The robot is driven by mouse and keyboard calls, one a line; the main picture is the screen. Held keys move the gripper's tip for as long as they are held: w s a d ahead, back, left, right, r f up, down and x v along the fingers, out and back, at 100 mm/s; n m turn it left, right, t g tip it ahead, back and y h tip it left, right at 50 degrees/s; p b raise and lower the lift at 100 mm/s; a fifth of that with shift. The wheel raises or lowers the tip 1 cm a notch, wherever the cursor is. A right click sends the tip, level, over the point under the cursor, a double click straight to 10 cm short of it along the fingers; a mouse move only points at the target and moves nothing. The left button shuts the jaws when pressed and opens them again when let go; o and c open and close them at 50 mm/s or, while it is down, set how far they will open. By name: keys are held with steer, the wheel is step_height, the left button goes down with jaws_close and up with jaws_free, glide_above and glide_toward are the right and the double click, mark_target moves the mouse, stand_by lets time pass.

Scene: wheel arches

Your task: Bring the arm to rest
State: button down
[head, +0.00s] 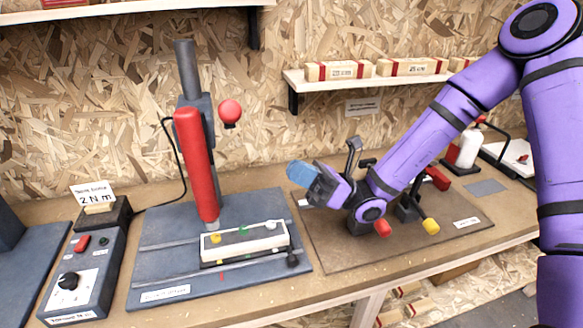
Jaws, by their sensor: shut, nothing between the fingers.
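My purple arm reaches in from the right of the head view, over the workbench. My gripper (302,174) is at the arm's end, above the bench near the middle of the picture. Its light blue fingers are together, with nothing visible between them, and point left. It is to the right of the red tool (196,160), with a gap between them in the picture. Part of the brown board (330,250) beneath is hidden by my gripper and wrist.
The red tool stands over a white strip (245,241) on a grey base plate (160,262). A control box (82,265) with a dark knob sits left. Levers with red and yellow (431,226) ends stand under my forearm. A shelf (375,82) with labelled boxes is behind.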

steer(key=s+d+r+n+g+h, duration=0.25)
steer(key=s+d+n+h, duration=0.65)
steer(key=n+h, duration=0.5)
steer(key=s+d+r+n+t+h, duration=0.2)
steer(key=s+d+r+t+h, duration=0.2)
steer(key=d, duration=0.5)
steer(key=s+d+r+n+t+h, duration=0.2)
steer(key=d+r+t+h, duration=0.4)
steer(key=d, duration=0.4)
steer(key=shift+s+d+r+t, duration=0.15)
steer(key=shift+s+r+t, duration=0.7)
steer(key=shift+r, duration=0.05)
